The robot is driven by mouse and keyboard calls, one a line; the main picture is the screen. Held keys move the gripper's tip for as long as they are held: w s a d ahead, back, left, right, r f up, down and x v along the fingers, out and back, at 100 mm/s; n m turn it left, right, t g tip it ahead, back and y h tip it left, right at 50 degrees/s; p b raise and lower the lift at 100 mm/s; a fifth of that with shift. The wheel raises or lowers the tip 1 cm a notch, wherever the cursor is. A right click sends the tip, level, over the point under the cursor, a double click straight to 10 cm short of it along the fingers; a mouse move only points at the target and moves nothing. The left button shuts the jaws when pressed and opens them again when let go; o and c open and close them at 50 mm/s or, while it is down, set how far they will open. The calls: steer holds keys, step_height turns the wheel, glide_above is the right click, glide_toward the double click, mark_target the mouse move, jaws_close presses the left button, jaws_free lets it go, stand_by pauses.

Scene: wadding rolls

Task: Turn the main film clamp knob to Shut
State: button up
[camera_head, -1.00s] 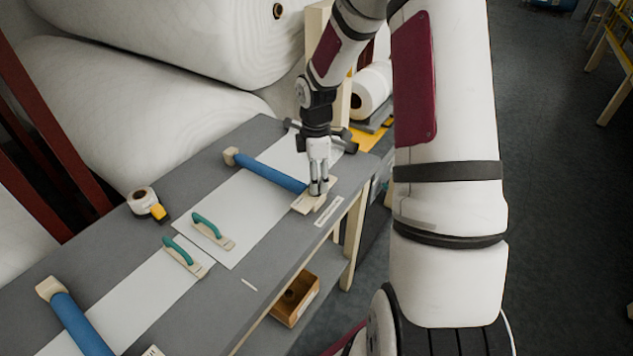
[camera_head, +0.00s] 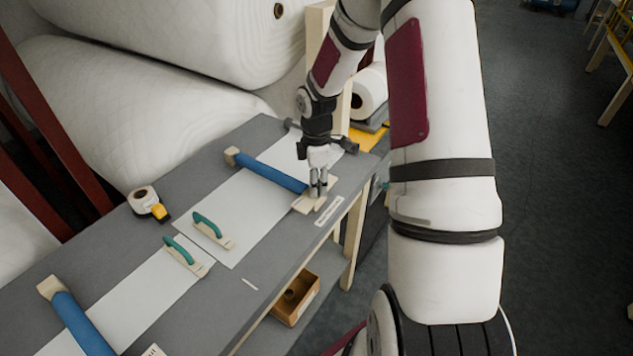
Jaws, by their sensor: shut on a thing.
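A blue roller clamp bar (camera_head: 268,174) lies across a white film strip (camera_head: 240,205) on the grey bench. Its near right end sits on a pale wooden block (camera_head: 305,204). My gripper (camera_head: 317,192) points down over this block and is shut on the small knob there. The fingers hide most of the knob, so its pointer and setting cannot be read. A white label (camera_head: 328,212) lies on the bench beside the block; its text is too small to read.
A second blue bar (camera_head: 80,325) crosses another film strip at lower left. Two teal-handled tools (camera_head: 212,229) (camera_head: 185,256) stand on the strips. A tape roll (camera_head: 143,201) is at the left. Large white rolls (camera_head: 130,110) lie behind the bench. A wooden box (camera_head: 295,298) is below.

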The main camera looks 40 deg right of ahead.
steer(key=shift+m, duration=0.3)
steer(key=m, duration=1)
steer(key=m+b, duration=0.1)
steer(key=m, duration=0.2)
steer(key=shift+m, duration=0.4)
steer(key=m+b, duration=0.1)
steer(key=m, duration=0.6)
steer(key=m+b, duration=0.1)
steer(key=m, duration=0.5)
steer(key=shift+m, duration=0.4)
